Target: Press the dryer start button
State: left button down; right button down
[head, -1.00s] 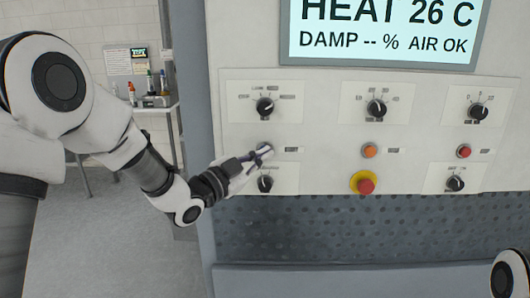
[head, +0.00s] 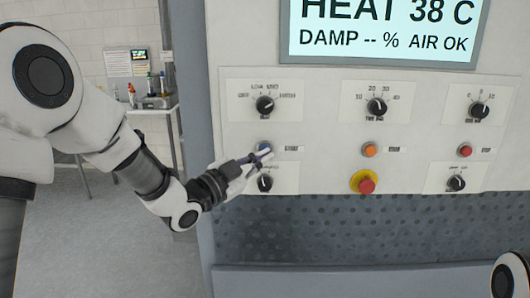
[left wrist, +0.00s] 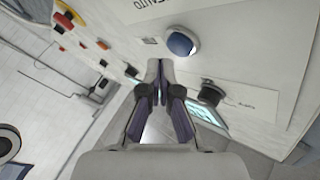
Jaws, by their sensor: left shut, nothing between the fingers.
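The start button (head: 264,146) is a round blue button with a START label to its right, on the pale panel in the head view. In the left wrist view the button (left wrist: 180,43) shows as a blue cap in a whitish ring. My left gripper (head: 267,155) is shut and empty. Its fingertips are just below the button in the head view and cover part of its lower edge. In the left wrist view the fingertips (left wrist: 159,66) appear below and left of the button, apart from it. My right gripper is out of view.
Above the button is a black knob (head: 265,105); another knob (head: 265,183) is just below my gripper. An orange button (head: 370,150), a red stop button (head: 465,150) and a yellow-collared red emergency button (head: 364,183) sit rightward. The display (head: 385,30) reads HEAT 38 C.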

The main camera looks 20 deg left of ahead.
pick_arm(q)
jog(key=s+b, duration=0.1)
jog(key=s, duration=0.1)
jog(key=s+d+b, duration=0.1)
jog(key=s, duration=0.1)
jog(key=shift+s+d, duration=0.2)
jog(key=shift+s, duration=0.2)
jog(key=shift+f, duration=0.1)
dwell(0.3)
